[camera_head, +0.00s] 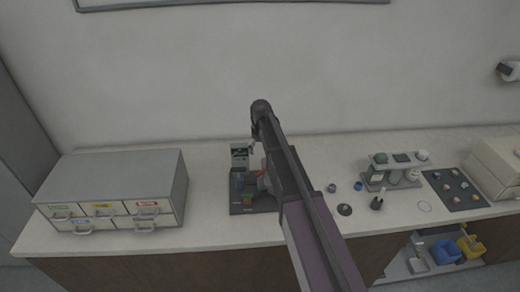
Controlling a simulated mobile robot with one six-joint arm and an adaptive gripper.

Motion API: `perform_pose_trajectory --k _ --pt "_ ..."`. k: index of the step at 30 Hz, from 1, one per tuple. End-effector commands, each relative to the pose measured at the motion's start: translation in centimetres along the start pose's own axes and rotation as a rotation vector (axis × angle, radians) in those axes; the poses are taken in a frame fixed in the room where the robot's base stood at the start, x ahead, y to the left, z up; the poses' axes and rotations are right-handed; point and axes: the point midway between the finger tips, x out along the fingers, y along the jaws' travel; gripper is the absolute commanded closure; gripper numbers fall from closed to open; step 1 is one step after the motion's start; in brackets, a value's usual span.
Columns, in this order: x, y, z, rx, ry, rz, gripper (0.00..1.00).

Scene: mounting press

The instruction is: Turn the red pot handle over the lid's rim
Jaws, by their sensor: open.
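The mounting press (240,156) stands on a dark base plate (241,210) near the middle of the counter. A small red part (260,174) shows on its right side, beside a grey part, partly behind my arm. It may be the red pot handle, but it is too small to tell its angle. The lid and its rim cannot be made out. My arm reaches up from the bottom right and crosses in front of the press's right side. My gripper cannot be made out, as my arm covers that area.
A grey drawer cabinet (117,182) with coloured labels stands at the left. Blue (445,251) and yellow (471,247) bins sit below the counter.

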Motion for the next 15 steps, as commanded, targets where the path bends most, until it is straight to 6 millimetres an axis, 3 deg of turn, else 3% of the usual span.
perform_pose_trajectory --k 15 --pt "-2.8 0.0 -0.1 0.000 0.000 0.000 0.00"
